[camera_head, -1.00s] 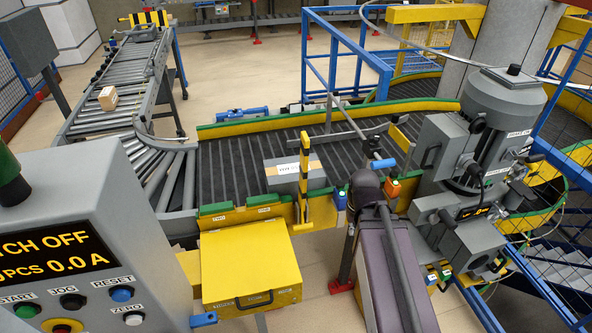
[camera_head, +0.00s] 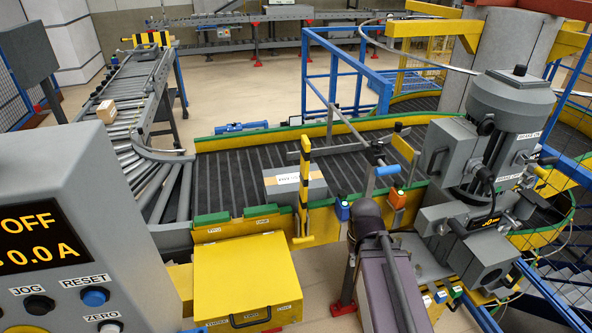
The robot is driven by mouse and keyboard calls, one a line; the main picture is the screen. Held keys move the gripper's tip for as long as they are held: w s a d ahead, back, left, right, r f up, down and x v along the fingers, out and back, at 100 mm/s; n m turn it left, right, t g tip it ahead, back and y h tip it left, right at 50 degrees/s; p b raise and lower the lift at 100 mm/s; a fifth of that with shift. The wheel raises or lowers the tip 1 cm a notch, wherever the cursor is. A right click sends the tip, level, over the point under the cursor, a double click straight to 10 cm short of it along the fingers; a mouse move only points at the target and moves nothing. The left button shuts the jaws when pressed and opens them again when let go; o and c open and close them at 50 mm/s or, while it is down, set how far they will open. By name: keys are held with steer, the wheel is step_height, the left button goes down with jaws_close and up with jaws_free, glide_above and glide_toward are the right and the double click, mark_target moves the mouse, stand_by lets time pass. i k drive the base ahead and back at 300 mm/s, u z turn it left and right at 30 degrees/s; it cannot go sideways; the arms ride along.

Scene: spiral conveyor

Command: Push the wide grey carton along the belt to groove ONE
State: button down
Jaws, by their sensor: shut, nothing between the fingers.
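The wide grey carton (camera_head: 312,190) lies on the dark slatted belt (camera_head: 235,172), near its front rail. It has a tan tape strip and a white label. A yellow and black upright post (camera_head: 304,170) stands in front of it and hides part of it; I cannot tell whether they touch. The small ONE label (camera_head: 266,219) is on the yellow front rail, a little left of the carton. The TWO label (camera_head: 213,230) is farther left, with green pieces above both. I cannot make out my gripper in this view.
A yellow box (camera_head: 247,280) hangs below the front rail. A control panel (camera_head: 65,240) fills the lower left. Grey rods (camera_head: 348,130) cross over the belt right of the carton, near the motor unit (camera_head: 505,120). A small tan box (camera_head: 106,111) rests on the rollers at left.

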mark_target(280, 185)
steer(key=z, duration=0.3)
steer(key=k, duration=0.85)
steer(key=u, duration=0.7)
steer(key=i, duration=1)
steer(key=u, duration=0.05)
